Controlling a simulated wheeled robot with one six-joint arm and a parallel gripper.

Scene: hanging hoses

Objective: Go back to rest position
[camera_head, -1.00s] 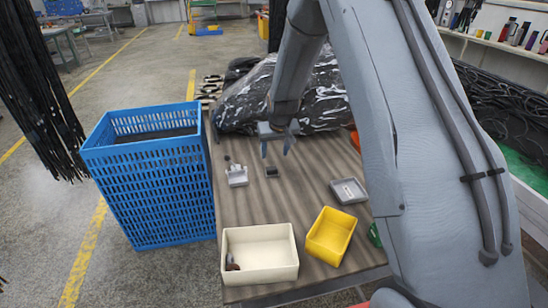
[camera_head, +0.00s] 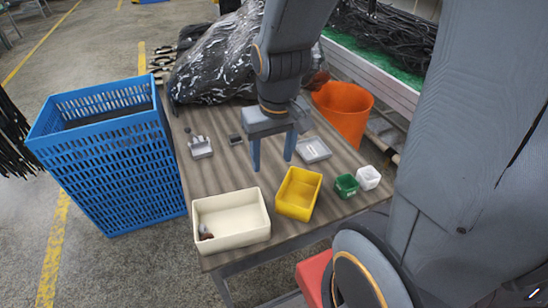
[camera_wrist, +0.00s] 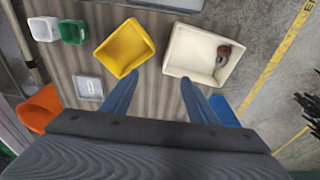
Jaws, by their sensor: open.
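My gripper (camera_head: 273,165) is open and empty, with its two blue fingers pointing down above the wooden table (camera_head: 225,180). In the head view it hangs behind the yellow bin (camera_head: 299,193) and left of the grey tray (camera_head: 314,150). In the wrist view the gripper (camera_wrist: 155,85) has nothing between its fingers. The yellow bin (camera_wrist: 125,48) and the cream bin (camera_wrist: 203,56) lie beyond the fingertips there.
The cream bin (camera_head: 232,218) holds a small brown item. A tall blue crate (camera_head: 110,160) stands left of the table. Green (camera_head: 346,185) and white (camera_head: 368,177) boxes sit at the right edge. An orange bucket (camera_head: 343,112) and a black plastic-wrapped heap (camera_head: 215,70) stand behind.

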